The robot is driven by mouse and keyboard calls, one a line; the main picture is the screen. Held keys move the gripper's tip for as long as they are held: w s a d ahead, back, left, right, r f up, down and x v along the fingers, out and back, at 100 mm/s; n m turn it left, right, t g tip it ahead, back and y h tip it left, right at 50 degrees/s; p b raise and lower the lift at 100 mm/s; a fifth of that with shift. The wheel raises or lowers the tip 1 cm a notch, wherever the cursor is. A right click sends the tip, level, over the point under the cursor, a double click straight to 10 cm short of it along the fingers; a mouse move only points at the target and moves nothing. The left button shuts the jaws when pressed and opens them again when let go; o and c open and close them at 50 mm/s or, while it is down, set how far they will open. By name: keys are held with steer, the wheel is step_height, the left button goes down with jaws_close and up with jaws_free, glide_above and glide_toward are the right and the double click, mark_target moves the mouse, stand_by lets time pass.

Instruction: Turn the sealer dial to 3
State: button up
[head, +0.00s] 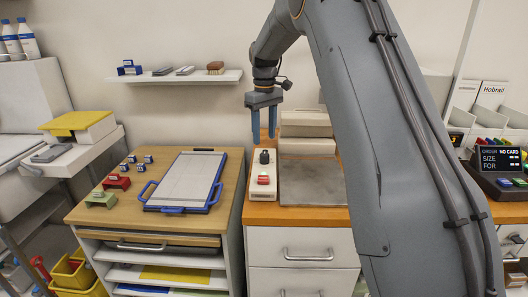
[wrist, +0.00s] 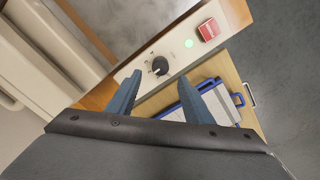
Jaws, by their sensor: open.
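The sealer's control panel (head: 261,194) is a pale strip on the orange-brown worktop, left of the sealer's grey plate. Its dial (head: 264,157) is a dark round knob, and the dial also shows in the wrist view (wrist: 160,67). Marks around the dial are too small to read. A green light (wrist: 189,43) and a red switch (wrist: 208,30) sit on the same panel. My gripper (head: 263,139) points down just above the dial, with blue fingers apart. In the wrist view my gripper's fingertips (wrist: 170,80) lie on either side of the dial's near edge; contact cannot be told.
The sealer's grey plate (head: 312,184) lies right of the panel, with a cream body (head: 306,125) behind. A wooden cabinet top (head: 130,190) with a blue-framed board (head: 186,181) stands left. A shelf (head: 175,77) hangs behind. An order display (head: 497,160) is at right.

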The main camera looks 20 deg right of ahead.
mark_target(264, 154)
steer(key=shift+f+p, duration=0.9)
steer(key=shift+f, duration=2.55)
steer(key=shift+c, duration=0.2)
steer(key=c, duration=1)
